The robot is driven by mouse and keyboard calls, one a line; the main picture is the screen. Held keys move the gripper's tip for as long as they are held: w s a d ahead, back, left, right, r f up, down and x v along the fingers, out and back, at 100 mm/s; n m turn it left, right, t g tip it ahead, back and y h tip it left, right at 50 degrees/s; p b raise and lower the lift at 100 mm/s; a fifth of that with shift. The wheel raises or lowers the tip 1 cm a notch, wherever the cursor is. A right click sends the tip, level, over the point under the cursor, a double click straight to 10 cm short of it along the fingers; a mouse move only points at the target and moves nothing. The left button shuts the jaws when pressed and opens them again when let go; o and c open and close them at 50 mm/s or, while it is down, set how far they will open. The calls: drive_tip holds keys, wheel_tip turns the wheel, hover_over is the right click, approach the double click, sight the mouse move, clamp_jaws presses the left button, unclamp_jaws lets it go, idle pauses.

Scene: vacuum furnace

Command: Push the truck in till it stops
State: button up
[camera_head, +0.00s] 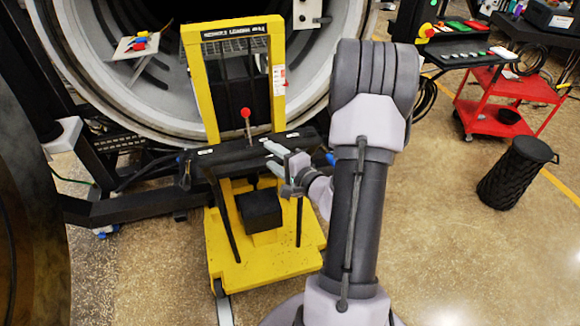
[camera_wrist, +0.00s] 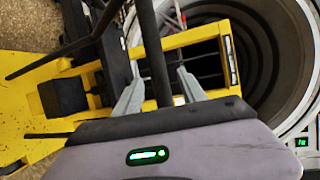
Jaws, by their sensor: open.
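The yellow truck (camera_head: 192,72) stands upright in front of the round furnace opening (camera_head: 78,80), with its low base (camera_head: 270,268) on the floor. A black crossbar (camera_head: 222,158) runs across its near side, and a red-knobbed lever (camera_head: 246,113) stands above that. My gripper (camera_head: 268,155) is at the crossbar's right part. In the wrist view my gripper (camera_wrist: 159,70) is open, and a dark bar (camera_wrist: 152,45) shows between its fingers. I cannot tell whether the fingers touch the bar. The truck's yellow frame (camera_wrist: 143,28) lies beyond them.
A control panel (camera_head: 465,52) and a red cart (camera_head: 492,117) stand at the right. A black bin (camera_head: 513,172) stands on the floor there. Dark rails (camera_head: 125,208) are left of the truck. Open floor (camera_head: 460,250) lies at the right front.

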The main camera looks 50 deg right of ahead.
drive_tip(key=v, duration=0.9)
